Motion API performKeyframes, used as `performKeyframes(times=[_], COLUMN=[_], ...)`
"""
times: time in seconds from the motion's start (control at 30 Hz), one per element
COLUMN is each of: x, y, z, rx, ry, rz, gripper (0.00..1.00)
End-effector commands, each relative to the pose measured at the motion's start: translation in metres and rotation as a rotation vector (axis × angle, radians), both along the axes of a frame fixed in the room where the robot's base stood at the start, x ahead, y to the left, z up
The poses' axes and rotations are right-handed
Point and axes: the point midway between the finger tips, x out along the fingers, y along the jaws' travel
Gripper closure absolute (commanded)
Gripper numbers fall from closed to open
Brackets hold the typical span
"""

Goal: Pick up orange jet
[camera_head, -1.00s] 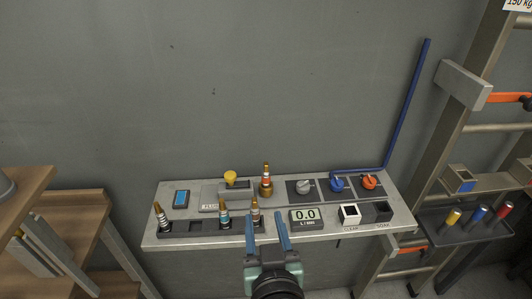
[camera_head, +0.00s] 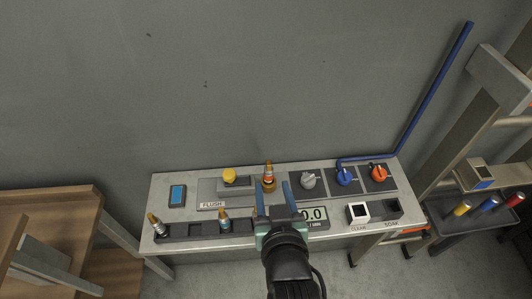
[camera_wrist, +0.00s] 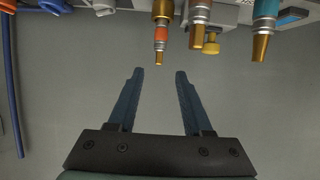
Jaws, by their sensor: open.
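The orange jet (camera_head: 268,171), a slim brass nozzle with an orange band, stands upright in a brass fitting (camera_head: 268,185) at the back of the bench. In the wrist view the jet (camera_wrist: 161,36) shows at the top, just beyond the fingertips and roughly in line with the gap between them. My gripper (camera_head: 273,186) is open and empty, in front of the jet in the head view. In the wrist view my gripper (camera_wrist: 160,71) has nothing between its fingers.
A yellow knob (camera_head: 230,174) is left of the fitting; grey, blue (camera_head: 345,176) and orange (camera_head: 379,173) knobs are right. A blue hose (camera_head: 434,90) rises at right.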

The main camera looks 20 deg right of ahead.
Motion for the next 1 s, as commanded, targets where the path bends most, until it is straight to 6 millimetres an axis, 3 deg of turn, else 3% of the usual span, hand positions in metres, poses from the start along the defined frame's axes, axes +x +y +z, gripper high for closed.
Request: performKeyframes(times=[0.17, 0.5, 0.77, 1.0], x=[0.012, 0.059, 0.072, 0.096], y=[-0.003, -0.018, -0.021, -0.029], z=[-0.004, -0.025, -0.031, -0.039], rx=[0.000, -0.001, 0.000, -0.001], ry=[0.000, -0.001, 0.000, 0.000], rz=[0.000, -0.001, 0.000, 0.000], gripper=[0.50, 0.50, 0.50, 0.50])
